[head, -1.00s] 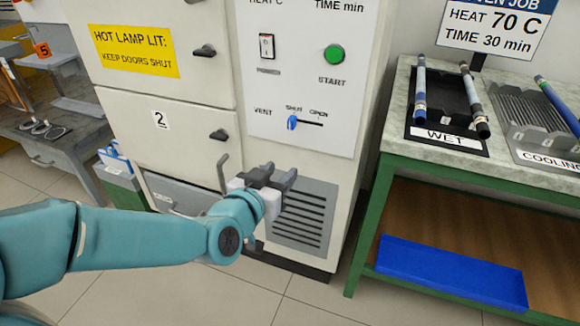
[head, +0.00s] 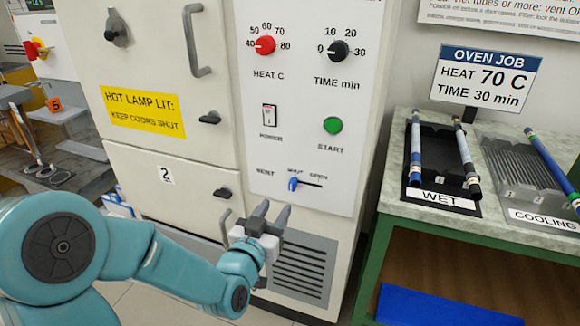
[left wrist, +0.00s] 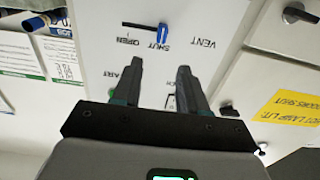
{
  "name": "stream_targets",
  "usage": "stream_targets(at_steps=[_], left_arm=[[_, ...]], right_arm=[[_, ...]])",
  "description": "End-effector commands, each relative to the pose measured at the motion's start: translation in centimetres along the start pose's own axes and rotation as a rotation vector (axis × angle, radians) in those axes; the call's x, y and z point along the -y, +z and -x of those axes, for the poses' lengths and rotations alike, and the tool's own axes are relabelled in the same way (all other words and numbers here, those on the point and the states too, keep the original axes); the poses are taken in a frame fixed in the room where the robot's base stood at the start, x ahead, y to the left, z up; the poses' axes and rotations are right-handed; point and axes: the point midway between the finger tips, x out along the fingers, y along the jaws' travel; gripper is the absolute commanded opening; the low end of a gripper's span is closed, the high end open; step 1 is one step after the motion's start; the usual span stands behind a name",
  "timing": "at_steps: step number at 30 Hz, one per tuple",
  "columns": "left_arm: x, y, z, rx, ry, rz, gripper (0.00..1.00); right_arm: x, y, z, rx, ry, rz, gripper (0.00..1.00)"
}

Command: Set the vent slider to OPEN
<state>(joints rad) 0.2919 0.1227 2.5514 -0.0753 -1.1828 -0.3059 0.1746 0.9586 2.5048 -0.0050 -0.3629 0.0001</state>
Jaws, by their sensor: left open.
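The vent slider (head: 293,184) is a blue knob at the left, SHUT end of a short dark slot on the white oven panel. The OPEN label is at the slot's right end. In the left wrist view the blue knob (left wrist: 163,37) shows upside down, beside the word SHUT, ahead of the fingers. My left gripper (head: 272,212) is open and empty, just below the slider and apart from it. In the left wrist view its two dark fingers (left wrist: 158,85) point toward the panel. My right gripper is not in view.
The panel also bears a red heat knob (head: 265,45), a black time knob (head: 338,49), a power switch (head: 269,115) and a green start button (head: 333,125). A yellow hot-lamp sign (head: 144,112) is on the oven door. A bench with a wet tray (head: 441,198) stands at right.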

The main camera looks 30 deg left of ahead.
Motion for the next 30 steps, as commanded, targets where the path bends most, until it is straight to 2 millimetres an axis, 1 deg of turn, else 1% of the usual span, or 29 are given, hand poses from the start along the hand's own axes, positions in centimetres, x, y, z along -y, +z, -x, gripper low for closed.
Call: stream_targets(at_steps=[1,6,8,12,15,18,22,29,30], left_arm=[[0.0,-0.9,-0.7,0.005,0.000,-0.001,0.43],[0.1,-0.8,-2.5,0.004,0.000,0.000,0.43],[0.2,0.0,-4.0,-0.004,0.000,-0.001,0.43],[0.2,0.0,-7.1,-0.004,-0.001,-0.001,0.43],[0.2,0.1,-8.7,-0.003,-0.001,-0.001,0.43],[0.2,0.1,-9.8,-0.003,-0.001,0.000,0.43],[0.2,0.0,-10.5,-0.002,-0.001,0.000,0.43],[0.2,0.0,-10.6,-0.002,-0.001,0.000,0.43],[0.2,0.0,-10.6,-0.002,-0.001,0.000,0.39]], right_arm=[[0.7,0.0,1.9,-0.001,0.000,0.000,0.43],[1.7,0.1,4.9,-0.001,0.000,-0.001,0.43],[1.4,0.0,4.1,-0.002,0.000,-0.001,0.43],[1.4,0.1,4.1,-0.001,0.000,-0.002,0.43],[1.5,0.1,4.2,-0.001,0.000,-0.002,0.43],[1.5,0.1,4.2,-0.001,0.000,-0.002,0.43],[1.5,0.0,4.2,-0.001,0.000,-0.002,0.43],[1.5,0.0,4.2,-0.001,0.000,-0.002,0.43],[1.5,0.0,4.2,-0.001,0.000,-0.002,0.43]])
